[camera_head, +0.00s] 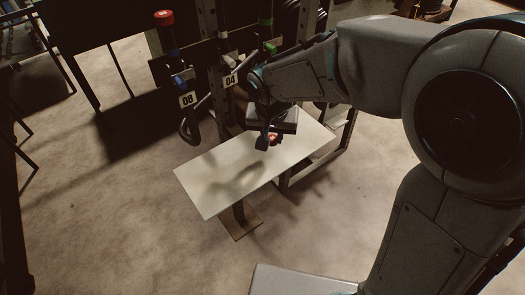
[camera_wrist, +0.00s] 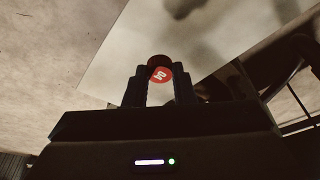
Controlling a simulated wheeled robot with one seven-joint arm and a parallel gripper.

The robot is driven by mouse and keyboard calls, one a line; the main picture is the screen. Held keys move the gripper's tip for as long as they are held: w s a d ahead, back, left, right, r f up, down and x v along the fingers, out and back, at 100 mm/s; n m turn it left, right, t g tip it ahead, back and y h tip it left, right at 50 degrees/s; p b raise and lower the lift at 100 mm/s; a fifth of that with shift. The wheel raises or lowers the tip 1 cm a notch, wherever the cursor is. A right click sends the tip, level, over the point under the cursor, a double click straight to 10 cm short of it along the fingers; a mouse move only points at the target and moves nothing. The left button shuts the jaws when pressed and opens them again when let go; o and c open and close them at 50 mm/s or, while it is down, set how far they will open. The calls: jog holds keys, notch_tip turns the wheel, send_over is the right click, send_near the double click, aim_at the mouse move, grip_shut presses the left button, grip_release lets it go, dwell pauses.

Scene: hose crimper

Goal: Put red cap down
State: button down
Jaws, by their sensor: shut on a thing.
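My gripper (camera_head: 268,141) is over the right part of the pale rectangular table (camera_head: 215,192). It is shut on a small red cap (camera_head: 273,139). In the wrist view the red cap (camera_wrist: 160,73) sits between the two dark fingers of my gripper (camera_wrist: 161,88), with a white mark on its red face. The pale table top (camera_wrist: 120,65) lies beyond it. I cannot tell whether the cap touches the table. The fingers and arm partly hide the cap in the head view.
A rack post labelled 08 (camera_head: 188,99) stands behind the table, with a red-topped post (camera_head: 164,18) above it. A label 04 (camera_head: 231,80) is beside it. A dark frame (camera_head: 318,165) stands at the table's right end. The left part of the table top is clear.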

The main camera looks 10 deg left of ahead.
aim_at(263, 156)
jog(key=shift+s+a+f, duration=0.2)
jog(key=shift+a+f, duration=0.2)
jog(key=shift+a, duration=0.15)
jog(key=shift+s+a+f, duration=0.2)
jog(key=shift+a+f, duration=0.2)
jog(key=shift+a, duration=0.15)
jog(key=shift+f+b, duration=0.35)
jog(key=shift+f, duration=1.55)
jog(key=shift+f, duration=0.2)
jog(key=c, duration=1.2)
grip_release()
jog(key=shift+r, duration=0.1)
